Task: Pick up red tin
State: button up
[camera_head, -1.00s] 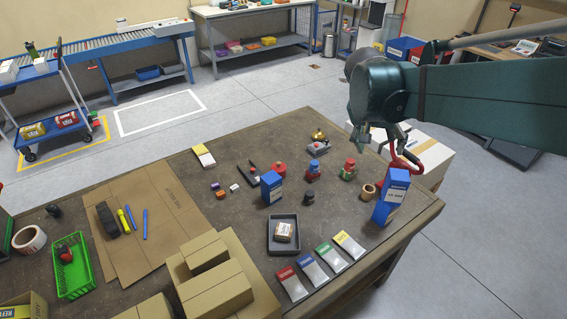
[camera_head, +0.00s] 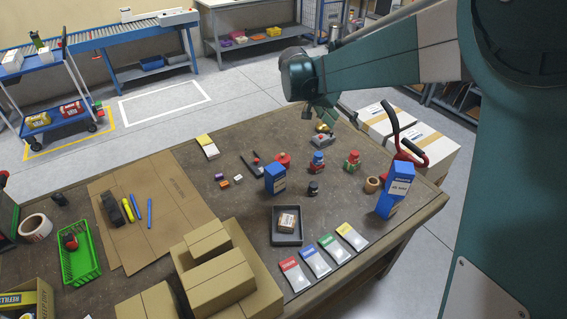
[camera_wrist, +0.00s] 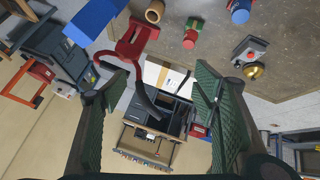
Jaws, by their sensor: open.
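A small round red object (camera_head: 283,159) stands on the far part of the brown table; it looks like the red tin, but it is small in the head view. Just right of it are a red and blue object (camera_head: 318,162) and a red and green one (camera_head: 352,161). My gripper (camera_head: 322,114) is above the table's far edge, up and right of the red object and apart from it. In the wrist view my gripper (camera_wrist: 162,82) is open with nothing between its fingers. The red and green object also shows there (camera_wrist: 191,34).
A dark tray (camera_head: 287,238) and several packets lie in front.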

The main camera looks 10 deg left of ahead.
jog(key=w+a+f+m+h, duration=0.2)
jog(key=w+a+f, duration=0.35)
jog(key=a, duration=0.25)
jog(key=m+t+h, duration=0.1)
jog(key=m+h, duration=0.3)
jog(key=m, duration=0.1)
send_near(281, 158)
jog(key=d, duration=0.1)
jog(key=w+d, duration=0.1)
jog(key=d, duration=0.1)
jog(key=shift+w+d+f, duration=0.1)
jog(key=shift+a+f, duration=0.4)
jog(key=shift+f, duration=0.05)
jog(key=shift+d, duration=0.1)
jog(key=shift+b+x, duration=0.3)
jog(key=shift+x, duration=0.85)
jog(key=shift+d+f, duration=0.1)
jog(key=shift+d, duration=0.05)
jog(key=shift+b+x, duration=0.4)
jog(key=shift+x, duration=2.1)
